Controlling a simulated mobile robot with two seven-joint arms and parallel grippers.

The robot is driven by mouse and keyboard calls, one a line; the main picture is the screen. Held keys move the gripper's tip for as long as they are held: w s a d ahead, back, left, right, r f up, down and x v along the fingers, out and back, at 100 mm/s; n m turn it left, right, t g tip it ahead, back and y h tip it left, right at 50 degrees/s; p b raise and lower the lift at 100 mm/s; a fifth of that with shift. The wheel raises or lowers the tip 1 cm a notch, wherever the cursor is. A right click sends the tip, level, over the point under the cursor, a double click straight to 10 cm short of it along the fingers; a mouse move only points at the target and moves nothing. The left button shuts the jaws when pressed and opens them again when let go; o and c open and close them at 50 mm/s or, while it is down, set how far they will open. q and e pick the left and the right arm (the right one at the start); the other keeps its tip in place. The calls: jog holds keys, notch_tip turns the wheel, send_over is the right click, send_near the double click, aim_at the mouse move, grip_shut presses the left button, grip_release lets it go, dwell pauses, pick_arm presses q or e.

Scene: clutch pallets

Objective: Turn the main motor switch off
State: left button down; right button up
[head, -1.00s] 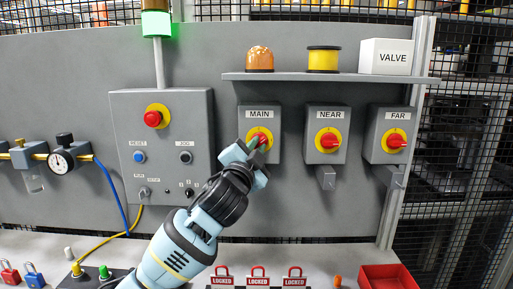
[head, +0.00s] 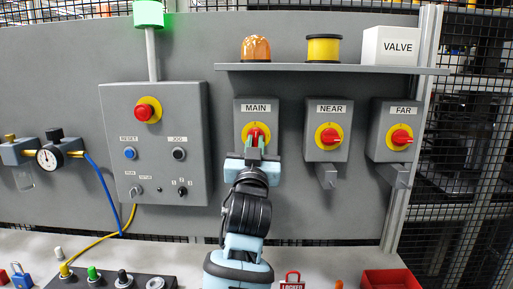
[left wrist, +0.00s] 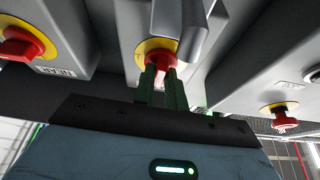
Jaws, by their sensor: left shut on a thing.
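The MAIN switch is a grey box (head: 243,112) with a yellow disc and a red knob (head: 256,131). My left gripper (head: 257,147) reaches up to it from below, its green fingers on either side of the red knob and shut on it. The fingers cover part of the knob, which looks upright. In the left wrist view the green fingertips (left wrist: 162,80) are at the red knob (left wrist: 160,58) in front of its yellow disc. My right gripper is not in view.
The NEAR switch (head: 328,137) and FAR switch (head: 400,138) stand to the right, red knobs turned sideways. A control box (head: 157,100) with a red emergency button is on the left. A shelf (head: 330,68) runs above the switches.

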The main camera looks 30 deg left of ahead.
pick_arm(q)
jog(key=shift+n+y, duration=0.3)
jog(key=shift+n, duration=0.3)
jog(key=shift+r, duration=0.1)
jog(key=c, duration=1.4)
grip_release()
jog(key=shift+c, duration=0.2)
jog(key=shift+f, duration=0.2)
